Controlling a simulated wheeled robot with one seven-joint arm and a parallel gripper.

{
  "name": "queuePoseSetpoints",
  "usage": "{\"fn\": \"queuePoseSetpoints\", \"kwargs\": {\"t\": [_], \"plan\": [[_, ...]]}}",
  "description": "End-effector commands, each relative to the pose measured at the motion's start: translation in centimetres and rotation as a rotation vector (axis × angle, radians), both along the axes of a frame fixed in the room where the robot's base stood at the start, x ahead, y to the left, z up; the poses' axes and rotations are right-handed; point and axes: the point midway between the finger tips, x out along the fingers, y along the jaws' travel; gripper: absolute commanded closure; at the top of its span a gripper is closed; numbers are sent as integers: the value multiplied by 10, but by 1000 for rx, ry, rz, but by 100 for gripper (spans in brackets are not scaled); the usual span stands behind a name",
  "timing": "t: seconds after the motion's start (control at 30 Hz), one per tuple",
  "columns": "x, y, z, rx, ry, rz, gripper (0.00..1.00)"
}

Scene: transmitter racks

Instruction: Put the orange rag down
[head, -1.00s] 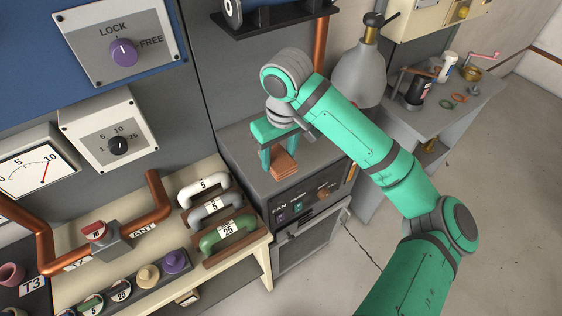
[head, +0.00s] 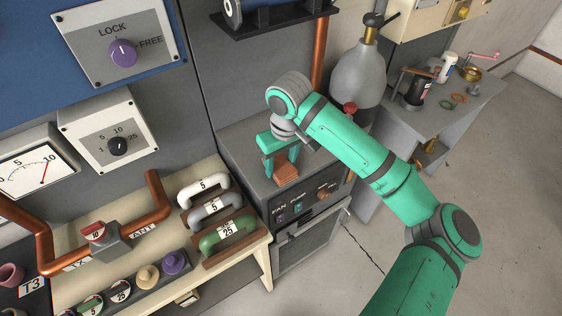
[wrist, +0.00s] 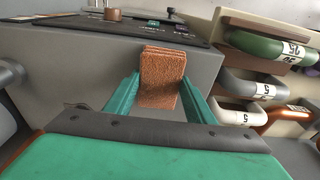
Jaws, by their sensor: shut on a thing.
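The orange rag (head: 286,172) is a folded, brownish-orange cloth. My gripper (head: 281,170) is shut on it, with a green finger on either side, low over the grey top of the fan cabinet (head: 241,139). In the wrist view the rag (wrist: 162,78) stands out between the two fingers (wrist: 160,95). I cannot tell whether its lower edge touches the cabinet top.
A grey bottle-shaped vessel (head: 357,75) and a red knob (head: 350,108) stand behind my arm. To the left, U-shaped handles, white (head: 204,187), grey (head: 213,206) and green (head: 228,232), sit on the cream bench. A side table (head: 470,100) holds small items.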

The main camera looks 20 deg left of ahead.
Motion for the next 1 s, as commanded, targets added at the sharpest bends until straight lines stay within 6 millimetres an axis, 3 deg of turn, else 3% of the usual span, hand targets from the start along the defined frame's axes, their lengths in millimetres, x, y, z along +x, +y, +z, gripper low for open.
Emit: {"fn": "queuePoseSetpoints", "kwargs": {"t": [0.03,0.1,0.53,1.0], "plan": [[0,0,-1,1,1,0,46],[0,0,-1,0,0,0,32],[0,0,8,0,-1,0,32],[-7,-8,94,1,-2,0,32]]}}
